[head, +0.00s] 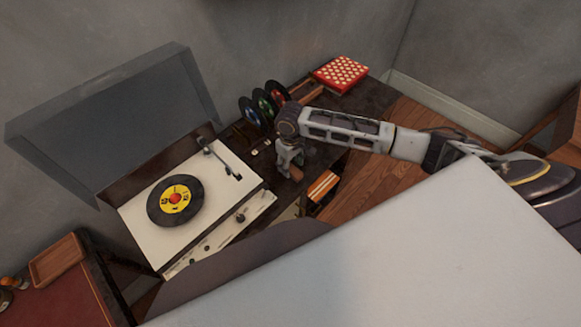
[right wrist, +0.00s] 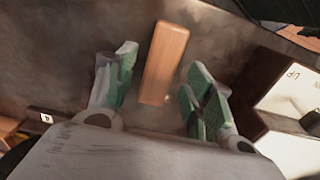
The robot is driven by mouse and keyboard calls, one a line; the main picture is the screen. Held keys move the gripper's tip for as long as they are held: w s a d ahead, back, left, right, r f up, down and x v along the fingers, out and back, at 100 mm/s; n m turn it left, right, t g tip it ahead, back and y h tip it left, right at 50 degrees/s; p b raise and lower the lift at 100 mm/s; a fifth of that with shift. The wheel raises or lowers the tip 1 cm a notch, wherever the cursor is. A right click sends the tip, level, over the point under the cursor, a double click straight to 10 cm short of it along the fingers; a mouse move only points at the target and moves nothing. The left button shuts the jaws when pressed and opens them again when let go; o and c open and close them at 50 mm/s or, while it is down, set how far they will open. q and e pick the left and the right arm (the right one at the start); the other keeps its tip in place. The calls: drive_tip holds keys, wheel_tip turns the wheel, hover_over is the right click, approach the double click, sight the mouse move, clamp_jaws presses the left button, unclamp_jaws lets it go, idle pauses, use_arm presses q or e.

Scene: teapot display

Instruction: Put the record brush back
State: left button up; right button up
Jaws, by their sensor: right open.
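A plain wooden block, which looks like the record brush (right wrist: 164,62), lies on a dark surface in the right wrist view. In the head view a small brown piece of it (head: 297,172) shows beside my right gripper (head: 288,158). My right gripper is open, and its green-padded fingers (right wrist: 160,80) stand on either side of the block in the wrist view. I cannot tell whether they are level with it or above it. No contact is clear. My left gripper is not in view.
A record player (head: 235,215) with raised lid (head: 120,110) and a yellow-label record (head: 175,200) stands left. Small coloured records (head: 263,103) stand upright behind my gripper. A red dotted box (head: 340,73) is at the back. A striped wooden item (head: 322,186) is near the front edge.

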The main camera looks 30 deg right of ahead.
sight(291, 167)
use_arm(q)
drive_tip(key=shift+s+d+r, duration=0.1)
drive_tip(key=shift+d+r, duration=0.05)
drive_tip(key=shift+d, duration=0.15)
use_arm(e)
wheel_tip(291, 167, up, 9)
idle(0.5)
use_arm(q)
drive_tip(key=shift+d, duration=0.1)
